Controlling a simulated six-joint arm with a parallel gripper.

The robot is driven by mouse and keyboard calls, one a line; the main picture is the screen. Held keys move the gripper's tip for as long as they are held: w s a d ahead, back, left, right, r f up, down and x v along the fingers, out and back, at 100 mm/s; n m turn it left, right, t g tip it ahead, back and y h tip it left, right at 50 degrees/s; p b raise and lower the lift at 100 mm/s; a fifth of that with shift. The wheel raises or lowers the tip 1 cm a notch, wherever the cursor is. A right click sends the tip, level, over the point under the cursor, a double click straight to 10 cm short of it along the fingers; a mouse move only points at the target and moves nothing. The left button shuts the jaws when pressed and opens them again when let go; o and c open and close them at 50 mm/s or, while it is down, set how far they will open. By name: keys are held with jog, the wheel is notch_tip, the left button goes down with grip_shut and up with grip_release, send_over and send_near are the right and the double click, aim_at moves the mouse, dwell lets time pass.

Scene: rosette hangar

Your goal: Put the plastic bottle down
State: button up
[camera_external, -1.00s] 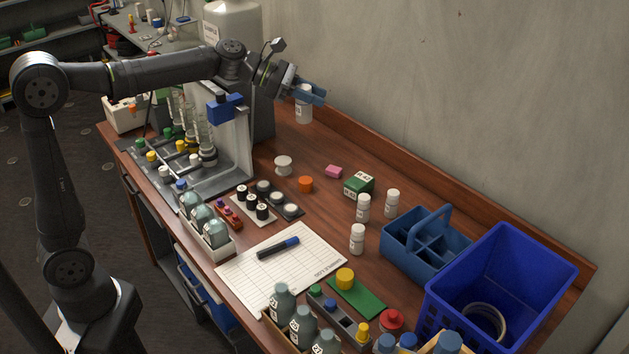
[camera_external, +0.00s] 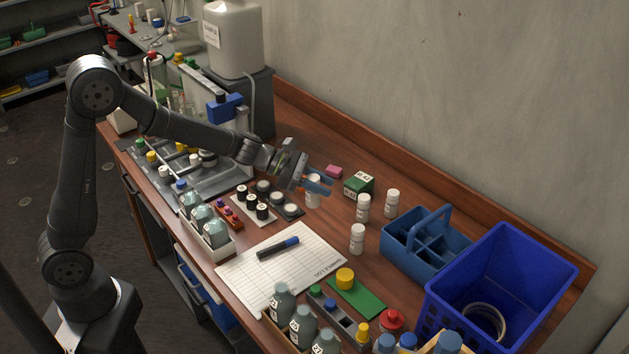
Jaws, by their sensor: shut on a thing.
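My gripper (camera_external: 318,186), with blue fingers, is shut on a small white plastic bottle (camera_external: 313,199). The bottle is about upright, with its upper part hidden by the fingers. It is low over the brown table, left of the standing white bottles; I cannot tell whether its base touches the wood. Three similar white bottles stand on the table: one (camera_external: 363,209) by the green box, one (camera_external: 392,203) to its right, and one (camera_external: 357,239) nearer the front.
A green box (camera_external: 359,184) and a pink block (camera_external: 334,172) lie just behind and right of my gripper. A ruled sheet with a marker (camera_external: 278,248) lies in front. A blue caddy (camera_external: 390,246) and a blue basket (camera_external: 440,304) stand to the right.

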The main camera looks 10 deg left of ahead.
notch_tip(320, 180, down, 4)
send_over(320, 216)
notch_tip(320, 216, down, 6)
jog(key=shift+f, duration=2.05)
jog(key=shift+f, duration=0.15)
jog(key=o, duration=0.9)
jog(key=shift+o, duration=0.2)
